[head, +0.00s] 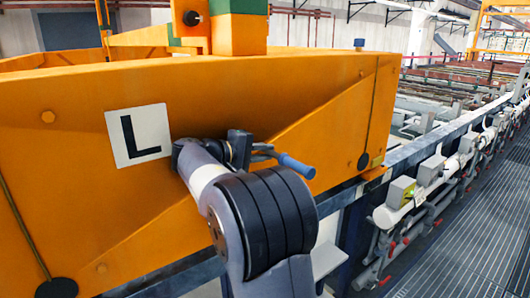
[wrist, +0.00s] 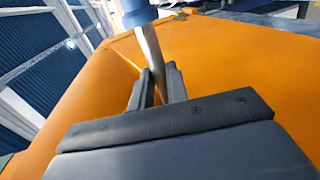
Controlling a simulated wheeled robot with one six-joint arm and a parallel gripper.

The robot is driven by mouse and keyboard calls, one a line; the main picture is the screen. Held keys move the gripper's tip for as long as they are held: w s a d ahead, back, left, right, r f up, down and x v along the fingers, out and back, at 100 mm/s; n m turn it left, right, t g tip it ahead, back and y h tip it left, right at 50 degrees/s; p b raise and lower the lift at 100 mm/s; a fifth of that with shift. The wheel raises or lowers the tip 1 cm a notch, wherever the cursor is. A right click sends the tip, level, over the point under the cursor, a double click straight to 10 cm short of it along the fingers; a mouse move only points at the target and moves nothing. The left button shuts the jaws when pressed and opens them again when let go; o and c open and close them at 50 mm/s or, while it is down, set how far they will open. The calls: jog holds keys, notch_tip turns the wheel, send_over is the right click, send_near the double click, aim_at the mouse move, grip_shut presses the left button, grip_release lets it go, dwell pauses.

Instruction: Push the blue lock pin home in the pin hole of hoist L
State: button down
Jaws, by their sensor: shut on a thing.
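The orange side of hoist L (head: 300,90) fills much of the head view, with a white plate (head: 138,135) bearing a black L. My gripper (head: 266,152) is in front of this side, right of the plate. It is shut on the lock pin, whose blue handle (head: 296,166) sticks out to the right. In the wrist view the pin's metal shank (wrist: 150,50) is between the two dark fingers (wrist: 158,85), with the blue handle beyond at the top edge. The pin hole does not show in either view, and I cannot tell whether the pin touches the hoist.
A round black disc (head: 363,160) hangs on a cord on the hoist's right part, and another disc (head: 63,288) is at lower left. A blue rail (head: 400,170) with grey boxes and pipes runs along the right. A grated walkway (head: 460,250) lies clear beyond it.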

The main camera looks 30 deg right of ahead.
jog(key=c, duration=1.3)
grip_release()
jog(key=b+v, duration=0.3)
jog(key=v, duration=0.7)
jog(key=shift+a, duration=0.4)
jog(key=shift+r, duration=0.1)
